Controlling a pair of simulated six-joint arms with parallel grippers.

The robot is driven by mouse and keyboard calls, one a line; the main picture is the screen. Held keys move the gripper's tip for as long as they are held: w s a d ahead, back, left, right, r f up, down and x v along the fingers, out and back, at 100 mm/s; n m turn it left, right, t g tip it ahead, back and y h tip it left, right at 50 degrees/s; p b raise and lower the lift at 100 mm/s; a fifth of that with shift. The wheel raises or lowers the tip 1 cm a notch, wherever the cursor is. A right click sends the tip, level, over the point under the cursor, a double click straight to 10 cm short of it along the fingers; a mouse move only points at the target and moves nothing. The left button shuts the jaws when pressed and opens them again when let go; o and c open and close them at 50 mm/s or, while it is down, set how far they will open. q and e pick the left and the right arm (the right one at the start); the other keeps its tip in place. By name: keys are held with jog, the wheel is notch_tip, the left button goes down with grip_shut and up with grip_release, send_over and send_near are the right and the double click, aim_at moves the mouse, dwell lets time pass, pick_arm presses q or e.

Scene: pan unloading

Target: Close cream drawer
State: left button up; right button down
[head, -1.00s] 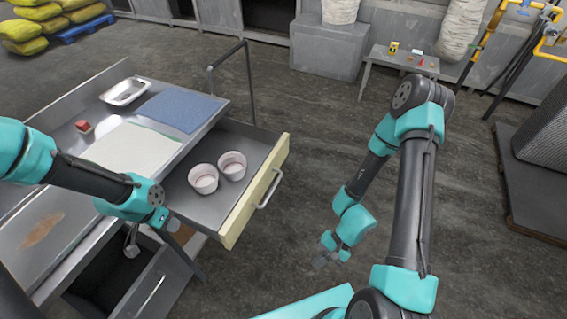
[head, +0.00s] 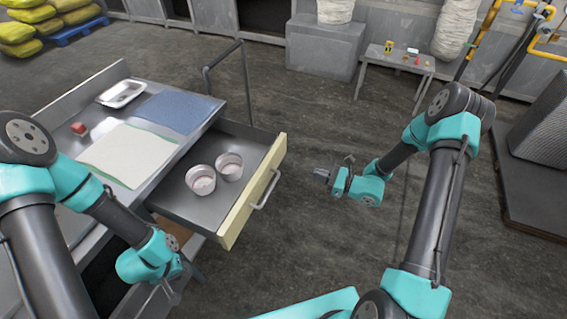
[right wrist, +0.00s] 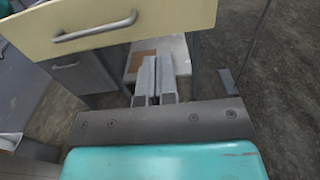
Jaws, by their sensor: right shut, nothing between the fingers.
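The cream drawer (head: 253,194) stands pulled out from the right side of the metal workbench. Two small whitish cups (head: 201,180) sit inside it. Its front has a grey bar handle (head: 266,190), which also shows in the right wrist view (right wrist: 95,30). My right gripper (head: 322,175) is shut and empty, to the right of the drawer front and apart from it, pointing toward it. Its closed fingers show in the right wrist view (right wrist: 155,80), below the drawer front. My left gripper (head: 172,290) is low, in front of the bench and below the drawer; its fingers are too unclear to judge.
A grey rail (head: 246,90) stands behind the drawer. The floor right of the drawer is clear.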

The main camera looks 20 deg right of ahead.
aim_at(276, 161)
jog(key=x, duration=1.4)
jog(key=shift+s+a, duration=0.1)
